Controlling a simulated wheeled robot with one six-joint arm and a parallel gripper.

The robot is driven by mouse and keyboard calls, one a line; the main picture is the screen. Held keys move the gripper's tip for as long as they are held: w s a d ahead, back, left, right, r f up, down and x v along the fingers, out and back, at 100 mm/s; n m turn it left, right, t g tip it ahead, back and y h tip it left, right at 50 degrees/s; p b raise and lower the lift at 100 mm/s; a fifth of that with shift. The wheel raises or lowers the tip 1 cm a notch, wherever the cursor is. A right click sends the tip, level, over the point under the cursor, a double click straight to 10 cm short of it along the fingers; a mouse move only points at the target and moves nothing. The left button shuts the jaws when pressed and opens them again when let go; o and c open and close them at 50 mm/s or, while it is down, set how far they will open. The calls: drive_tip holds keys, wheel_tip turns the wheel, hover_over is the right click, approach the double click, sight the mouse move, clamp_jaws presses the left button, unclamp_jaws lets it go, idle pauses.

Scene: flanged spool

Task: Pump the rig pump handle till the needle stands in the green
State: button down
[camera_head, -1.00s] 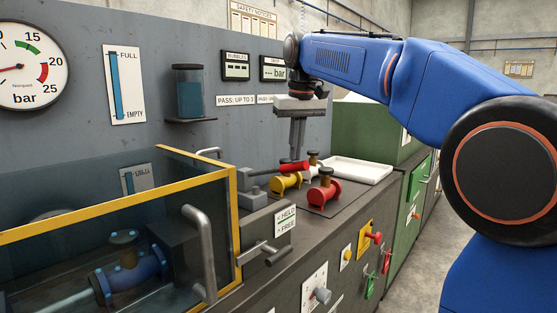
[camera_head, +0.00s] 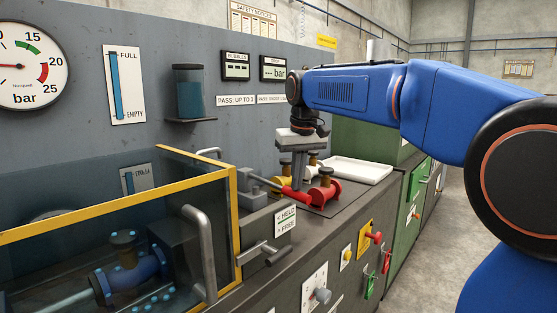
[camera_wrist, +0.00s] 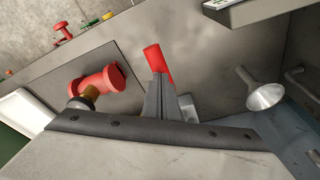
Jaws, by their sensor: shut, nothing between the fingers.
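The pump handle is a grey lever with a red grip (camera_head: 293,195), sloping down to the right from a grey pump body (camera_head: 248,184) on the bench. The red grip also shows in the wrist view (camera_wrist: 152,55). My gripper (camera_head: 299,188) is shut and points down at the red grip, seemingly touching it from above; the wrist view shows the closed fingers (camera_wrist: 158,100) by the grip. The pressure gauge (camera_head: 30,75) is at the upper left, cut off by the picture edge. Its red needle (camera_head: 10,66) points left, below the green band (camera_head: 28,47).
A red flanged spool (camera_head: 325,190) stands just right of the grip, close to my fingers. A white tray (camera_head: 355,170) lies behind it. A yellow-framed clear guard (camera_head: 198,164) stands left of the pump. Knobs and valves line the bench front.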

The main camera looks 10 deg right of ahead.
wheel_tip(320, 180, up, 11)
drive_tip(key=shift+w+a, duration=0.25)
drive_tip(key=shift+w, duration=0.1)
idle(0.6)
drive_tip(key=shift+s+d+f, duration=0.1)
drive_tip(key=shift+f, duration=1.75)
drive_tip(key=shift+s+d+f, duration=0.1)
drive_tip(key=shift+s+f, duration=0.05)
drive_tip(key=shift+f, duration=1.7)
drive_tip(key=shift+s+d+f, duration=0.1)
drive_tip(key=shift+f, duration=1.75)
wheel_tip(320, 180, up, 11)
drive_tip(key=shift+w+a+r, duration=0.15)
drive_tip(key=shift+w+a, duration=0.15)
drive_tip(key=shift+w, duration=0.05)
